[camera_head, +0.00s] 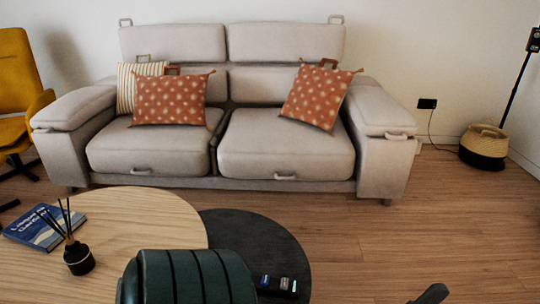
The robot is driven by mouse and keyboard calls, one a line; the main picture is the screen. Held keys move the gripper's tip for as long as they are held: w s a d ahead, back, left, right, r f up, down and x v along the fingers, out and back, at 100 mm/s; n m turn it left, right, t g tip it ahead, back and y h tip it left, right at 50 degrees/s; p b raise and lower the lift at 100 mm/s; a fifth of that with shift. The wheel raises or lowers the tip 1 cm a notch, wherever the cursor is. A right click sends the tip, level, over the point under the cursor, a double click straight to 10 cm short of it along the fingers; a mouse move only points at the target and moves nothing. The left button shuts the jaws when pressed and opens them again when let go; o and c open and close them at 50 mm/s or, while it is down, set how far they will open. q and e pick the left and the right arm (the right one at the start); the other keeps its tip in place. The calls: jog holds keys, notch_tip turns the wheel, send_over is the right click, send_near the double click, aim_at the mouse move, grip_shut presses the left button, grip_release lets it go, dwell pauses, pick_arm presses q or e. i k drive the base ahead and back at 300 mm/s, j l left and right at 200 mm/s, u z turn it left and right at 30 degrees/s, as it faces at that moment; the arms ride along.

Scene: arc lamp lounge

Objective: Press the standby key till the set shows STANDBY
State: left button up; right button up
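A small dark device (278,286) with several small pale and coloured patches lies on the dark round table at the bottom of the head view. Its left side is partly hidden behind a large dark green ribbed shape. The patches are too small to read, so I cannot tell which one is a standby key. No screen showing STANDBY can be made out. I see neither of my grippers clearly. A dark grey piece pokes in at the bottom right edge, and I cannot tell what it is.
The dark round table (248,228) adjoins a wooden table (130,210) bearing a reed diffuser (78,257) and a blue book (44,229). A dark green ribbed shape (188,278) blocks the bottom centre. Behind stands a beige sofa (285,155).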

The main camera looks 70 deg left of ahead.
aim_at(285, 281)
jog(key=l+u, duration=0.1)
jog(key=u, duration=2.05)
